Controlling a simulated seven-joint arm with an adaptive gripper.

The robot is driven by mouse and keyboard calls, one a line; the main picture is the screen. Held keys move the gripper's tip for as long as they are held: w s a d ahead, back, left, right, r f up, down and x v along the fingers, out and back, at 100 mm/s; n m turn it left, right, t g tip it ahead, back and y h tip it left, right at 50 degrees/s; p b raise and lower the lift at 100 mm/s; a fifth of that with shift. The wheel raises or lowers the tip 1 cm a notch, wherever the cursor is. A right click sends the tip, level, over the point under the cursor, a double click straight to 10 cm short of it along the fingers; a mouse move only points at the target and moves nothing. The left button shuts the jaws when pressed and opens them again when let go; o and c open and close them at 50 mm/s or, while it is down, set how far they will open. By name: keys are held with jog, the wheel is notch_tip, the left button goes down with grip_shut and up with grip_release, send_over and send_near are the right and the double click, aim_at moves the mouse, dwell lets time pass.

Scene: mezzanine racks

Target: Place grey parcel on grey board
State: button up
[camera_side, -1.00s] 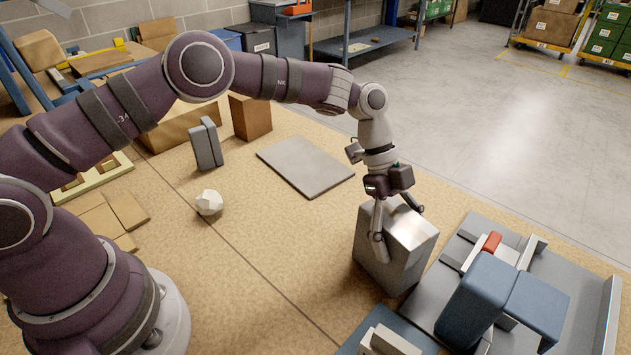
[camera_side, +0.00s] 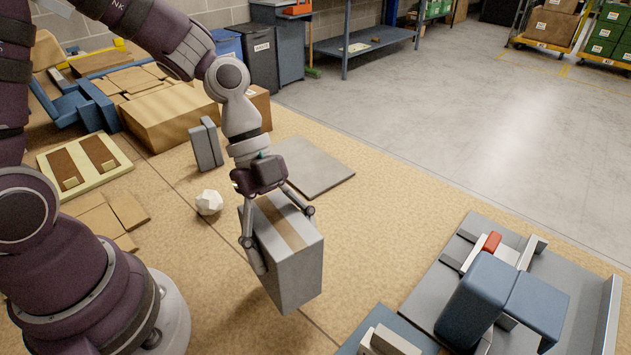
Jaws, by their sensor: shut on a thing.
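The grey parcel (camera_side: 291,262) is a box with a brown tape strip along its top. My gripper (camera_side: 278,228) is shut on it, with a finger on either side near its top. The parcel is slightly tilted and looks to be held above the table, though its lower edge gives no clear gap. The grey board (camera_side: 318,172) is a thin flat sheet lying on the table behind the parcel and to its right. Its left part is hidden by my gripper and the parcel; the part that shows is bare.
A white faceted lump (camera_side: 209,203) and an upright grey block (camera_side: 207,146) stand left of the parcel. Cardboard boxes (camera_side: 168,118) lie at the back left. A blue and grey fixture (camera_side: 490,300) fills the front right. The table between parcel and fixture is clear.

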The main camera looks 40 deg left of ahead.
jog(key=w+a+n+t+y, duration=0.3)
jog(key=a+n, duration=0.5)
jog(key=n, duration=0.2)
jog(key=w+a+r+n+t+y, duration=0.1)
jog(key=w+a+n+t+y, duration=0.2)
jog(key=a+n, duration=0.6)
jog(key=shift+w+r+n+t, duration=0.15)
jog(key=shift+r+n+t, duration=0.1)
jog(key=shift+n+t, duration=0.25)
jog(key=w+a, duration=0.1)
jog(key=w, duration=0.4)
jog(key=w+a+f, duration=0.1)
jog(key=w, duration=0.4)
jog(key=w+a, duration=0.2)
jog(key=w, duration=0.2)
jog(key=shift+w+f, duration=0.2)
jog(key=shift+w, duration=0.2)
jog(key=shift+w+f, duration=0.2)
jog(key=shift+f, duration=0.7)
jog(key=shift+w+f, duration=0.15)
jog(key=shift+f, duration=0.7)
jog(key=o, duration=1.3)
jog(key=shift+f, duration=0.1)
jog(key=shift+c, duration=0.2)
